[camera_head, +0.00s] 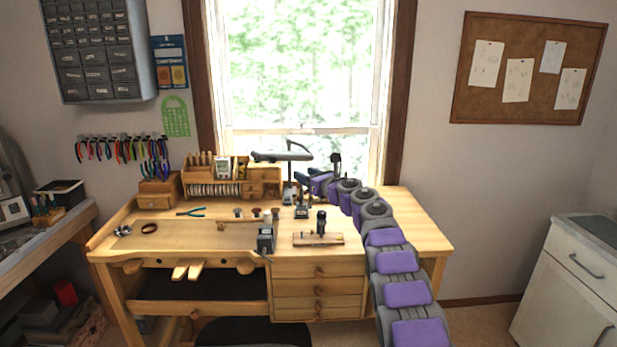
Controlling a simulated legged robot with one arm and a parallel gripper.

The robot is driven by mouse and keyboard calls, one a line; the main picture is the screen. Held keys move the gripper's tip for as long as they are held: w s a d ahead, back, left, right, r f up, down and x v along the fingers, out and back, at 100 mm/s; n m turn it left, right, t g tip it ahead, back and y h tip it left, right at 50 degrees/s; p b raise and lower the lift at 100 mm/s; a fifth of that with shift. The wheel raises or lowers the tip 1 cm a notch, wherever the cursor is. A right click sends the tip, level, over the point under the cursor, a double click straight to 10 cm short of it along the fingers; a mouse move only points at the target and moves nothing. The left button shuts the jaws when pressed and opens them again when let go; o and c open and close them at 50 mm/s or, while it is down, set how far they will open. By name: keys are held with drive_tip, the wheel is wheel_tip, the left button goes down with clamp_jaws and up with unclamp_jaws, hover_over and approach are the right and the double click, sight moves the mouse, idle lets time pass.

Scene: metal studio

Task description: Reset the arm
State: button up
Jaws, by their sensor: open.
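My arm (397,264), purple and grey, reaches from the bottom right over the right part of the wooden workbench (420,225). My gripper (300,186) is at its far end, above the back middle of the bench near the window. It is small and dark here, and nothing clearly shows held in it. A small dark device (302,211) stands on the bench just below it. I cannot tell how much gap there is between them.
A grey bench lamp (282,156) stands close by the gripper's left. A wooden tool organizer (213,176) is at the back left. A wooden block with a dark upright tool (321,225), a grey device (265,240) and pliers (192,212) lie nearer. The bench's right end is clear.

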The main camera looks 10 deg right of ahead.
drive_tip(key=shift+a, duration=0.2)
